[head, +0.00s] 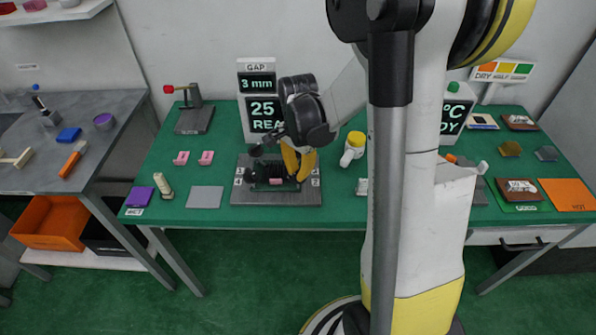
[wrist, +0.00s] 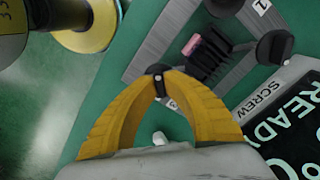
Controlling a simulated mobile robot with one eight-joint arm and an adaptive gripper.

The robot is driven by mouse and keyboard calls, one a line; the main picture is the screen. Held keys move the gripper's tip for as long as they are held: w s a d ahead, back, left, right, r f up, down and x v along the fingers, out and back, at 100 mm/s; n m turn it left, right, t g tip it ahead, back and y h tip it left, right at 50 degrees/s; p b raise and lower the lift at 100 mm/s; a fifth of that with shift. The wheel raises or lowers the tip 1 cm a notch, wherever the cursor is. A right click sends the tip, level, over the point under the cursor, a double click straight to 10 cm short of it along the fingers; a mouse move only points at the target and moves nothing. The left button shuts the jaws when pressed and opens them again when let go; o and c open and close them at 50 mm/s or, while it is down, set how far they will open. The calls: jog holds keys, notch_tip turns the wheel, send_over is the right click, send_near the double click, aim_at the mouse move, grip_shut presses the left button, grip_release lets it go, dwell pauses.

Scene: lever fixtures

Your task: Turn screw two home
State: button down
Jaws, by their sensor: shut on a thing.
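The fixture is a grey plate (head: 240,196) on the green table, with a black finned block (head: 268,172) and a pink piece (head: 276,181) on it. In the wrist view the finned block (wrist: 207,60) and pink piece (wrist: 191,45) show beyond my fingers. My gripper (wrist: 158,76) has its yellow fingers shut on a black screw knob (wrist: 158,69), at the fixture's right end in the head view, where my gripper (head: 297,176) hides most of it. A label between the fingers is mostly covered. The other black knob (wrist: 274,46) stands free near the label 1 (wrist: 262,5).
A display (head: 257,84) behind the fixture reads GAP and 3 mm; a larger panel (head: 262,118) below is partly hidden by my arm. A grey pad (head: 205,197) and pink pieces (head: 206,157) lie left.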

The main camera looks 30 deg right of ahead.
aim_at(298, 171)
dwell(0.3)
jog(key=c, duration=1.5)
grip_release()
notch_tip(298, 171, up, 12)
